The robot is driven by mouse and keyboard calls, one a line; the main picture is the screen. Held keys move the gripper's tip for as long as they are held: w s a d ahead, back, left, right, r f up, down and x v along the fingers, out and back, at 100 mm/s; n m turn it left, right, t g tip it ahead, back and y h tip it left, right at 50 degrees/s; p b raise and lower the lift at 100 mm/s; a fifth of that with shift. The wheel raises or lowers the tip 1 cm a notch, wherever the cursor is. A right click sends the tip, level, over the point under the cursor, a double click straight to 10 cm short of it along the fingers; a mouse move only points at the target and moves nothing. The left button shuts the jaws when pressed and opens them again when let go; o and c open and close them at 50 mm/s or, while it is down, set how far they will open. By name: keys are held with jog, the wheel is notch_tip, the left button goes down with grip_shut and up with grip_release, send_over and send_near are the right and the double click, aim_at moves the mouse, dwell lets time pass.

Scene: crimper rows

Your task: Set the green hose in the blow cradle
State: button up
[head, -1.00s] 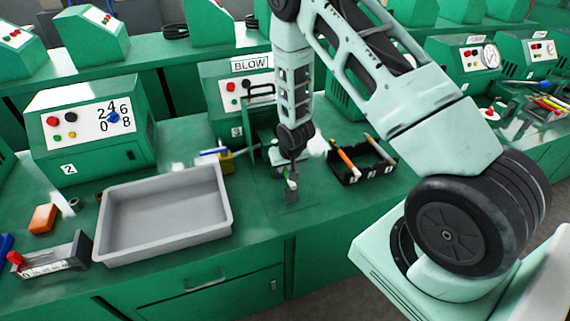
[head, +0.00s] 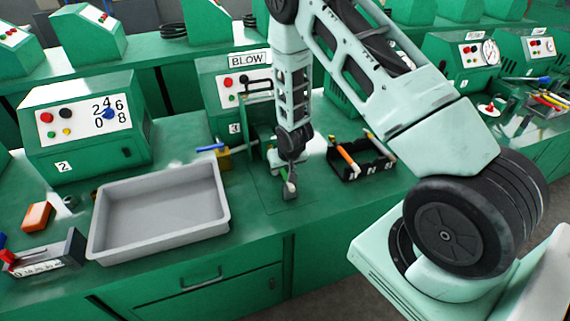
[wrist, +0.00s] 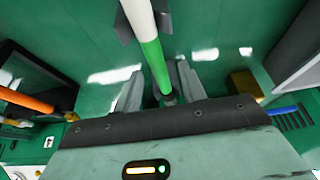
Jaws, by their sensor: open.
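The green hose, a rod with a white part and a green part, (wrist: 149,50) runs down from the top edge of the wrist view to a dark collar. My gripper (wrist: 160,92) is open, with one grey finger on each side of the hose's lower end. Dark prongs, seemingly of the blow cradle (wrist: 164,20), flank the hose near the top edge. In the head view my gripper (head: 290,182) is low over the bench in front of the BLOW machine (head: 240,93). Whether the hose is fully seated cannot be told.
A grey tray (head: 160,248) stands on the bench at left. A black rack (head: 369,172) with an orange hose (head: 346,157) stands close at right. A yellow block with a blue handle (head: 222,160) is just left of my gripper. Bench in front is clear.

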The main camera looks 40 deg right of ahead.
jog(key=b+v, duration=0.3)
jog(key=v, duration=1.4)
jog(key=shift+s+r, duration=0.15)
jog(key=shift+s, duration=0.05)
